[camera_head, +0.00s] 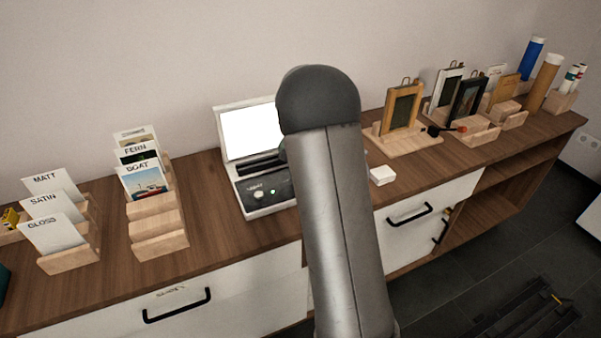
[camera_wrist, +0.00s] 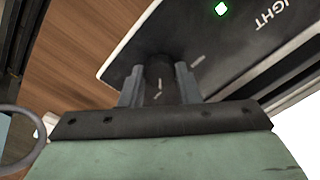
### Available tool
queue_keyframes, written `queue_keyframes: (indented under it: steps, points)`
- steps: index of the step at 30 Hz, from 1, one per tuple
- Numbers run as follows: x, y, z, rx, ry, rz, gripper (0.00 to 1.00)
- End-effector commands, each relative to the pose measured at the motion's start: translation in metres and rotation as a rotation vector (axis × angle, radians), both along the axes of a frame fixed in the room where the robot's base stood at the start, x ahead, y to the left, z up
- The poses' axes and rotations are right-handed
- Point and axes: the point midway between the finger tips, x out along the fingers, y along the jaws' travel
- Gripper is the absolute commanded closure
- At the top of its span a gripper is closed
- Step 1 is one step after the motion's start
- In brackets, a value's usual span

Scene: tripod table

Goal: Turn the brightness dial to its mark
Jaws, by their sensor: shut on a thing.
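The brightness dial (camera_wrist: 159,68) is a dark round knob on the black panel (camera_wrist: 185,35) of the light box, seen in the wrist view. My gripper (camera_wrist: 159,85) is shut on it, one grey finger on each side. A short pale line on the dial points toward the bottom of the picture. A pale tick mark (camera_wrist: 198,61) on the panel lies to the right of the dial, and the line does not point at it. In the head view the light box (camera_head: 262,205) shows left of my arm, which hides my gripper and the dial.
A green light (camera_wrist: 221,8) glows on the panel beside the word LIGHT. The bright screen (camera_head: 249,134) stands behind. Card holders (camera_head: 158,240) stand to the left, a small white box (camera_head: 382,175) and framed pictures (camera_head: 402,108) to the right. Wooden counter (camera_head: 205,215) is bare around the light box.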

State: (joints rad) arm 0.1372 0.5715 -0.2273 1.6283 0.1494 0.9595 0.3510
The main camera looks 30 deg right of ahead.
Motion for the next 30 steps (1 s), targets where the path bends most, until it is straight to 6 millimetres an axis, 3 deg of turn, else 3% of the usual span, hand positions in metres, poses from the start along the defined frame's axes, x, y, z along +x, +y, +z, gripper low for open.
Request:
queue_keyframes:
  steps: [19,20,22,30]
  points:
    - [0.0008,-0.0006,0.0014,-0.001,-0.004,-0.054,0.94]
    - [0.0009,-0.0006,0.0014,-0.001,-0.004,-0.054,0.68]
    - [0.0007,-0.0006,0.0013,-0.001,-0.003,-0.054,0.49]
    - [0.0003,-0.0003,0.0009,-0.001,-0.002,-0.054,0.49]
